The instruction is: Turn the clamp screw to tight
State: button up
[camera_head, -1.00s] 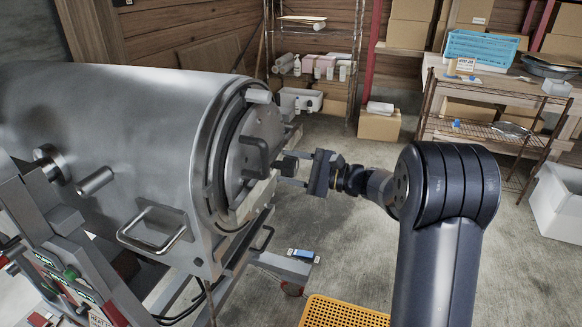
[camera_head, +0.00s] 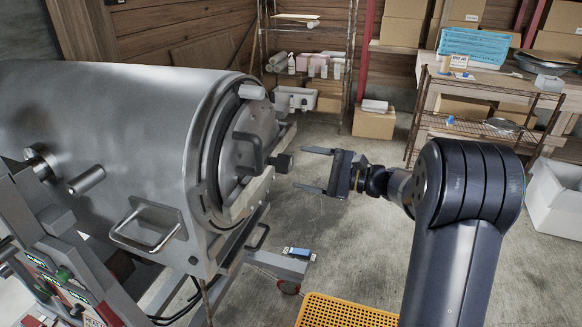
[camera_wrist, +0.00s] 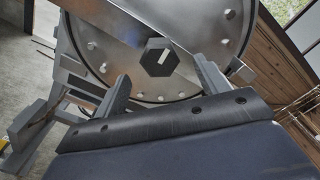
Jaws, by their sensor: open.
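The clamp screw (camera_head: 283,163) is a dark hexagonal knob standing out from the round lid at the end of the large steel drum (camera_head: 110,140). In the wrist view its hexagonal face (camera_wrist: 159,57) carries a pale line mark and lies ahead, between the two fingers. My gripper (camera_head: 310,169) is open and empty, to the right of the screw. Its fingertips point toward the screw and are apart from it. The lid (camera_head: 250,140) with its dark handle shows behind the screw.
A metal handle (camera_head: 148,226) juts from the drum's side. A yellow perforated crate (camera_head: 345,312) is on the floor in front. A blue-and-white object (camera_head: 298,253) rests on the stand below the lid. Shelves (camera_head: 480,125) stand behind at right; the floor between is open.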

aim_at(291, 165)
jog(key=v, duration=0.5)
jog(key=shift+a, duration=0.1)
jog(key=p+x, duration=0.1)
jog(key=x, duration=0.9)
jog(key=shift+w+a, duration=0.15)
jog(key=shift+a, duration=0.25)
jog(key=shift+d, duration=0.1)
